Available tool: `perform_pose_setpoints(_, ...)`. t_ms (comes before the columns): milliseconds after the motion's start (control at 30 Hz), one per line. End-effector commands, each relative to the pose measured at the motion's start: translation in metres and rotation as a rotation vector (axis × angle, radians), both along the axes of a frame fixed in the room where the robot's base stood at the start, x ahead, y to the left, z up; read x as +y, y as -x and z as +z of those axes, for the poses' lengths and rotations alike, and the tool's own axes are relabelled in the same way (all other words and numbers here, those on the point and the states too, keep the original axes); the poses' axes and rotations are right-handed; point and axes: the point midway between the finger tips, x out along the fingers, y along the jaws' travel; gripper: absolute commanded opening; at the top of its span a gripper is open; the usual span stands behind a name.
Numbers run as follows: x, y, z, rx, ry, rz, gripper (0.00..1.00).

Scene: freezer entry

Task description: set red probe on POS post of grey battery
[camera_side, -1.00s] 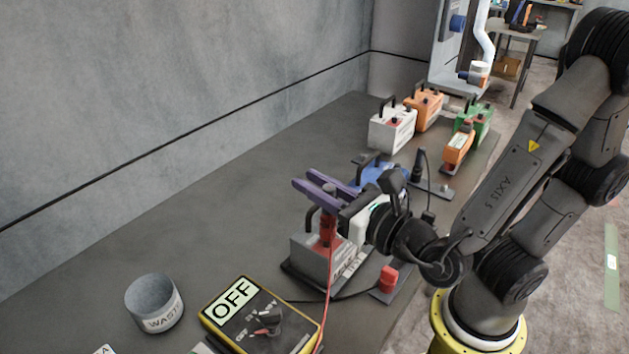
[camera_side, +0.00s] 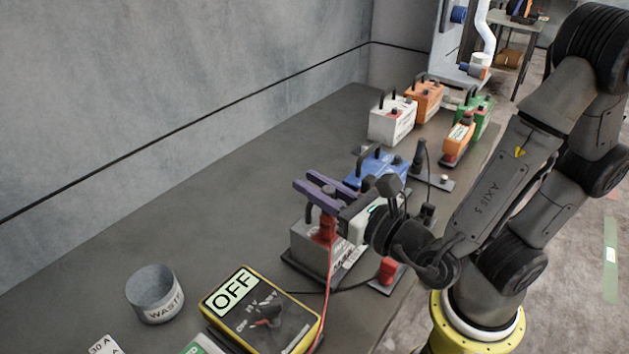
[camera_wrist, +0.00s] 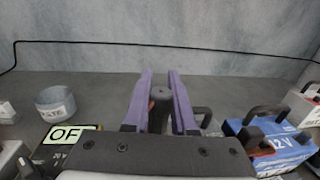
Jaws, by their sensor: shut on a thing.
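My gripper (camera_side: 320,190) has purple fingers shut on the red probe (camera_side: 328,230). The probe hangs upright over the grey battery (camera_side: 306,239), and its red lower part overlaps the battery top in the side view. I cannot tell whether its tip touches a post; the POS post is not clearly visible. In the wrist view the probe's dark top (camera_wrist: 160,94) shows between the fingers (camera_wrist: 160,88). There the grey battery is mostly hidden by my gripper, with its black handle (camera_wrist: 203,113) showing to the right. A red lead runs down from the probe.
The yellow meter (camera_side: 262,312) reads OFF. A grey waste cup (camera_side: 155,295) stands left of it. A blue battery (camera_side: 376,170) stands behind my gripper, and a red block (camera_side: 388,270) right of the grey battery. Several other batteries stand farther back.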

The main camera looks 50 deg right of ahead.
Motion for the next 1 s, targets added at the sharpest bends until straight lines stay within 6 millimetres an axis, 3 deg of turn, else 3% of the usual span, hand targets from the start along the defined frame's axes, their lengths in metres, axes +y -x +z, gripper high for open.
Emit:
perform_pose_setpoints(200,0.0,0.0,-0.004,-0.001,0.001,0.0,0.0)
perform_pose_setpoints(233,0.0,0.0,-0.004,-0.001,0.0,0.0,0.28)
perform_pose_setpoints(400,0.0,0.0,-0.004,-0.001,0.0,0.0,0.59)
perform_pose_setpoints(767,0.0,0.0,-0.002,-0.001,-0.001,0.0,0.6)
perform_pose_setpoints(1000,0.0,0.0,0.022,-0.004,-0.007,0.001,0.6)
